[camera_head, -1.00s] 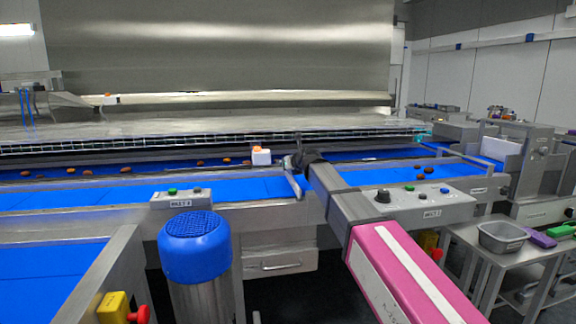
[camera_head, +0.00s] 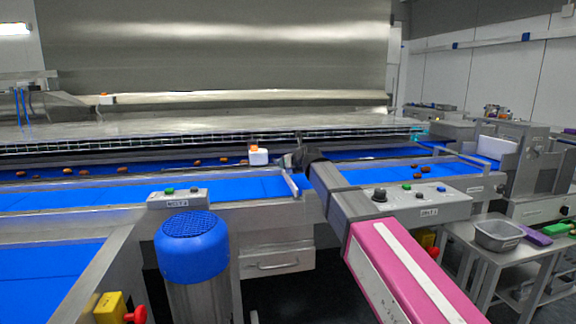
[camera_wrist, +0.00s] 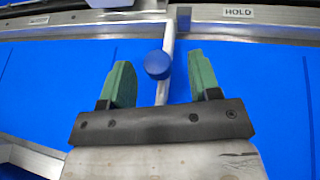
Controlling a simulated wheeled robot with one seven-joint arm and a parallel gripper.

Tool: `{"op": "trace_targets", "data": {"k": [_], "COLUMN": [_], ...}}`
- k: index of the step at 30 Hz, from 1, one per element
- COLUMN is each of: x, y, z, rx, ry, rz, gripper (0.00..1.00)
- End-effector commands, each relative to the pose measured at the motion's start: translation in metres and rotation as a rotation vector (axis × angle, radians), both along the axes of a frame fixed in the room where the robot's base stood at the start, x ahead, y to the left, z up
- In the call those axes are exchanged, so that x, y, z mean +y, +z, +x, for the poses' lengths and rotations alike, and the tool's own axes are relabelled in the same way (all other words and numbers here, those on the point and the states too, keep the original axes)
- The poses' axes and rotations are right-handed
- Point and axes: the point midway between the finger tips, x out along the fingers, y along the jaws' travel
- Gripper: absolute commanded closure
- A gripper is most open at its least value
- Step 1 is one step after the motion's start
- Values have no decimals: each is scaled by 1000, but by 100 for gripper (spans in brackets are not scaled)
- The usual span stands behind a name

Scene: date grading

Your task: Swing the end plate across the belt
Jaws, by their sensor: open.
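The end plate (camera_head: 290,183) is a narrow grey metal bar beside the blue belt (camera_head: 235,188), just left of my gripper (camera_head: 291,161) in the head view. In the wrist view the plate (camera_wrist: 168,40) runs down from the metal rail to below my gripper (camera_wrist: 158,62), over the blue belt (camera_wrist: 55,80). A round blue knob (camera_wrist: 157,65) on the bar shows between my two green fingers. The fingers are apart, one on each side of the knob, with gaps showing. I cannot tell whether the fingertips are level with the knob. My wrist hides the bar's lower part.
A HOLD label (camera_wrist: 238,13) is on the rail. Several dates lie on the far belt (camera_head: 140,166). A white block with an orange top (camera_head: 258,157) stands left of my gripper. Button boxes (camera_head: 180,197) (camera_head: 425,202) and a blue-capped motor (camera_head: 190,245) stand in front.

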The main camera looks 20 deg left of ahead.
Motion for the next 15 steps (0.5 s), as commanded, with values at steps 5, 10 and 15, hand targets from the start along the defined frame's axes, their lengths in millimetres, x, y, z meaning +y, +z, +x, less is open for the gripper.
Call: {"op": "trace_targets", "data": {"k": [5,10,15], "x": [-23,-43,-52], "y": [13,24,31], "z": [-27,-47,-57], "rx": [-1,-1,0], "ry": [-1,-2,-2], "rz": [0,-1,0], "gripper": [43,43,43]}}
